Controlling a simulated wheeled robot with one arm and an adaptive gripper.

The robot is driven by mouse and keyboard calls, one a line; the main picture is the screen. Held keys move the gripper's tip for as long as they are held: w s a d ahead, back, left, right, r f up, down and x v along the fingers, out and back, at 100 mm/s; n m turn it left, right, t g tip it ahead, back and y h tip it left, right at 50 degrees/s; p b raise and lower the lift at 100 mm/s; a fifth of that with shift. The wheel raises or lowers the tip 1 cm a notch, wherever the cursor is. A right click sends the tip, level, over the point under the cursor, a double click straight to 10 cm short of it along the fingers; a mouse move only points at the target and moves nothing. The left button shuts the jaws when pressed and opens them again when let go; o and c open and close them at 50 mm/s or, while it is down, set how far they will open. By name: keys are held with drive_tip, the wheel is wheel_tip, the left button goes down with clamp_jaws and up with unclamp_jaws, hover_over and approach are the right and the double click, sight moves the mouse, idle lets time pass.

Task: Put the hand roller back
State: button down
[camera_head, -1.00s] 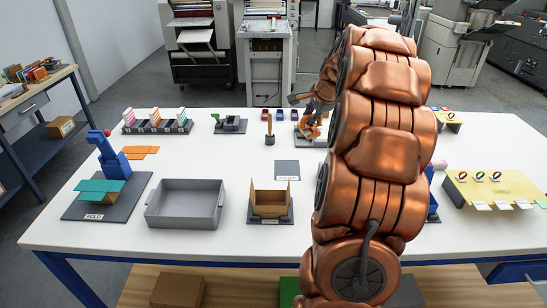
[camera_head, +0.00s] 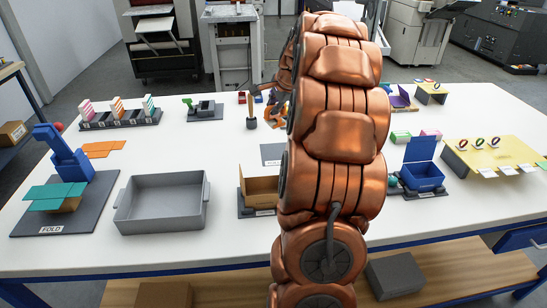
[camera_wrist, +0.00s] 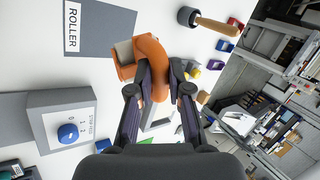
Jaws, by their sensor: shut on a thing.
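The hand roller has an orange curved handle (camera_wrist: 153,66) and a pale, blocky-looking roller part (camera_wrist: 124,54). In the wrist view my gripper (camera_wrist: 160,80) is shut on the handle. In the head view the roller's orange part (camera_head: 271,108) shows just left of my arm, and the arm hides much of my gripper. A dark grey mat labelled ROLLER (camera_wrist: 96,38) lies up and left of the roller in the wrist view, with nothing on its visible part. A bare grey mat in the head view (camera_head: 271,154) appears to be the same one, partly behind my arm.
A wooden-handled tool (camera_head: 251,112) stands close left of the roller. A grey box with a blue knob (camera_wrist: 66,120) is in the wrist view. A grey tray (camera_head: 160,205), a cardboard box on a stand (camera_head: 260,190) and an open blue box (camera_head: 423,175) occupy the front.

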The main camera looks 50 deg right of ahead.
wheel_tip(320, 180, down, 10)
drive_tip(key=shift+f+p, duration=0.25)
drive_tip(key=shift+p, duration=0.9)
drive_tip(key=shift+f, duration=0.5)
drive_tip(key=shift+s+a+f+b, duration=0.1)
drive_tip(key=shift+a+f+b, duration=0.05)
drive_tip(key=shift+f+b, duration=0.2)
drive_tip(key=c, duration=1.1)
unclamp_jaws()
drive_tip(key=shift+c, duration=0.2)
drive_tip(key=shift+o, duration=0.2)
drive_tip(key=shift+r, duration=0.15)
